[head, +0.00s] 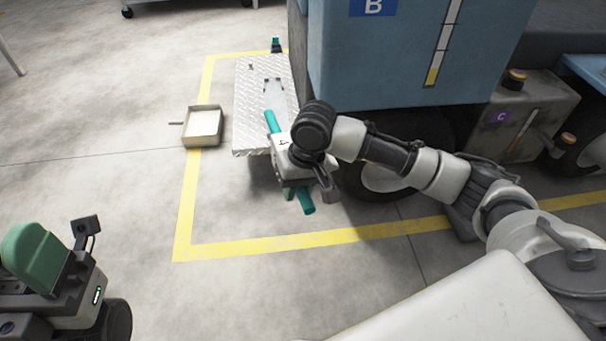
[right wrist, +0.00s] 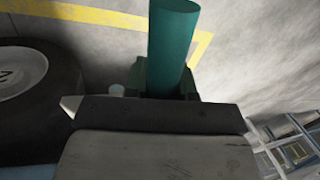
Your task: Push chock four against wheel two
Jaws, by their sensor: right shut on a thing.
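Chock four's teal handle (head: 307,201) sticks out on both sides of my right gripper (head: 292,188) in the head view. A pale face by the handle bears a mark like a 4. My right gripper is shut on the handle, also seen in the right wrist view (right wrist: 172,45). The chock's body is mostly hidden. Wheel two (head: 378,180) stands to the right, partly behind my arm; its marked hub shows at the left of the right wrist view (right wrist: 20,72). I cannot tell whether chock and wheel touch. My left gripper (head: 42,258) is lower left; its jaw state is unclear.
A blue machine (head: 400,65) stands above the wheel. A metal tread plate (head: 248,105) juts from its left side. An open tray (head: 203,142) lies left of the plate. Another teal-handled chock (head: 276,46) stands behind. A yellow floor line (head: 186,205) surrounds this spot; floor in front is clear.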

